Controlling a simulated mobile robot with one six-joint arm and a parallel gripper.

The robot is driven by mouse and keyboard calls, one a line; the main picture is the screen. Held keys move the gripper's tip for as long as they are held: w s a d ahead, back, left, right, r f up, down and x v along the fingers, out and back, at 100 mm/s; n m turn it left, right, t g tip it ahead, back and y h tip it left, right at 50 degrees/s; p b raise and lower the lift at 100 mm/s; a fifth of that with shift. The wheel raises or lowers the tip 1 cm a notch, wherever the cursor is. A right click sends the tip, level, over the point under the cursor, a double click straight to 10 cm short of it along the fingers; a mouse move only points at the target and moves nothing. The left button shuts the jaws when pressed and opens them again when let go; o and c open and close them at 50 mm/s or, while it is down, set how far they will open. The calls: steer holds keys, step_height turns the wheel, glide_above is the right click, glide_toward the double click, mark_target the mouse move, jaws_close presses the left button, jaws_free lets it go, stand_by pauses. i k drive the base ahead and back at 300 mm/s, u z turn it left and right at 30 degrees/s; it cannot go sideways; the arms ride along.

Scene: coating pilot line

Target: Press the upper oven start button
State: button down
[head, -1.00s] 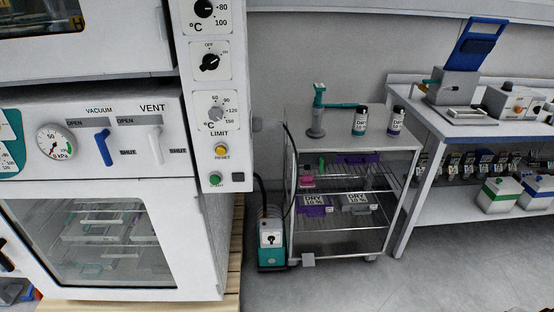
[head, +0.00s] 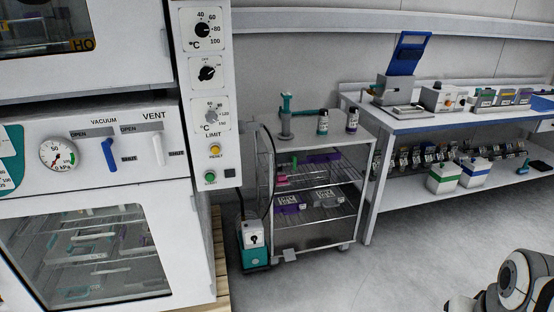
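A control column (head: 227,95) stands at the right of two stacked white ovens. A round green button (head: 210,176) sits low on it, with a small label below that I cannot read clearly. A yellow reset button (head: 214,151) is above it and a dark square fitting is to its right. The upper oven (head: 130,45) shows only its lower door at the top left. I cannot tell from this view which oven the green button serves. My gripper is not in view; only a white and dark part of my arm shows at the bottom right, far from the column.
The lower oven has a glass door (head: 90,245), with a gauge (head: 58,154) and blue lever (head: 109,154) above. A wire-shelf cart (head: 312,190) and teal-based pump (head: 253,250) stand right of the ovens. A bench (head: 440,125) is farther right. The floor before it is clear.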

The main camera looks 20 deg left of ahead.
mark_target(209, 177)
steer(key=u, duration=1.4)
steer(key=i, duration=1)
steer(key=z, duration=0.05)
